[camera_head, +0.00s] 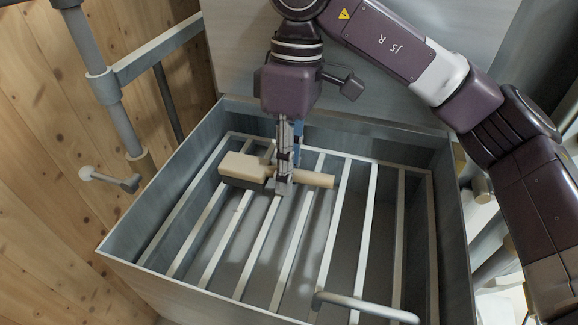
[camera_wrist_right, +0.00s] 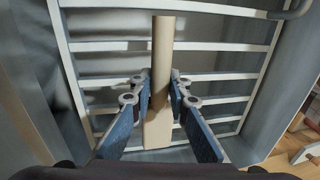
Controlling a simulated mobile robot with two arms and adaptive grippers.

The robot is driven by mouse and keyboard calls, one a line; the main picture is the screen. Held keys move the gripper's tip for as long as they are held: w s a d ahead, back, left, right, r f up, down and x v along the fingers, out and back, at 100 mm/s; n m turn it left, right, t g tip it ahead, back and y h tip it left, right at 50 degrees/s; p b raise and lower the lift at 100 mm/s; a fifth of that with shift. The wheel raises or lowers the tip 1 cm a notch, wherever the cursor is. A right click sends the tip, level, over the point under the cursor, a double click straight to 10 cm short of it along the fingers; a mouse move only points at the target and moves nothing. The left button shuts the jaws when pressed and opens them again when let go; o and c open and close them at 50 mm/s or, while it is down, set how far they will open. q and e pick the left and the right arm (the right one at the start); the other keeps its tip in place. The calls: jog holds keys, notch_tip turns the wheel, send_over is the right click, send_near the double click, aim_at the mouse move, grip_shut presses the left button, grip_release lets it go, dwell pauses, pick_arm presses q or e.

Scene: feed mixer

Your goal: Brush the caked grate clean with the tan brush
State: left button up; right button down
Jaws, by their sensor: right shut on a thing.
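The tan brush (camera_head: 243,168) lies sideways over the grate, with its wide block to the left and its round handle to the right. My right gripper (camera_head: 284,186) points down and is shut on the brush. In the right wrist view, the fingers (camera_wrist_right: 158,98) close on both sides of the brush (camera_wrist_right: 162,55), which runs lengthwise between them. The grate (camera_head: 368,215) is a frame of pale parallel bars; no clear caking shows on the visible bars. I cannot tell whether the bristles touch them. My left gripper is out of view.
The grate sits inside a deep grey box (camera_head: 200,291) whose walls rise around it. A bar handle (camera_head: 365,306) is at the near right side. Grey pipes (camera_head: 121,115) stand by the wooden wall on the left.

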jog(key=shift+s+a+b, duration=1.3)
jog(key=shift+s+b, duration=0.2)
jog(key=shift+s, duration=2.45)
jog(key=w, duration=0.2)
jog(key=w+d+p, duration=0.1)
jog(key=w, duration=0.1)
jog(key=w+d, duration=0.1)
jog(key=w, duration=0.2)
jog(key=shift+w+d, duration=0.1)
jog(key=shift+d, duration=0.15)
jog(key=shift+w+d+r+p, duration=0.1)
jog(key=shift+w+r+p, duration=0.2)
jog(key=shift+p, duration=0.4)
jog(key=shift+w+d+f+p, duration=0.15)
jog(key=shift+w+f+p, duration=0.05)
jog(key=shift+w+p, duration=0.25)
jog(key=shift+w+f, duration=0.1)
jog(key=shift+w, duration=0.05)
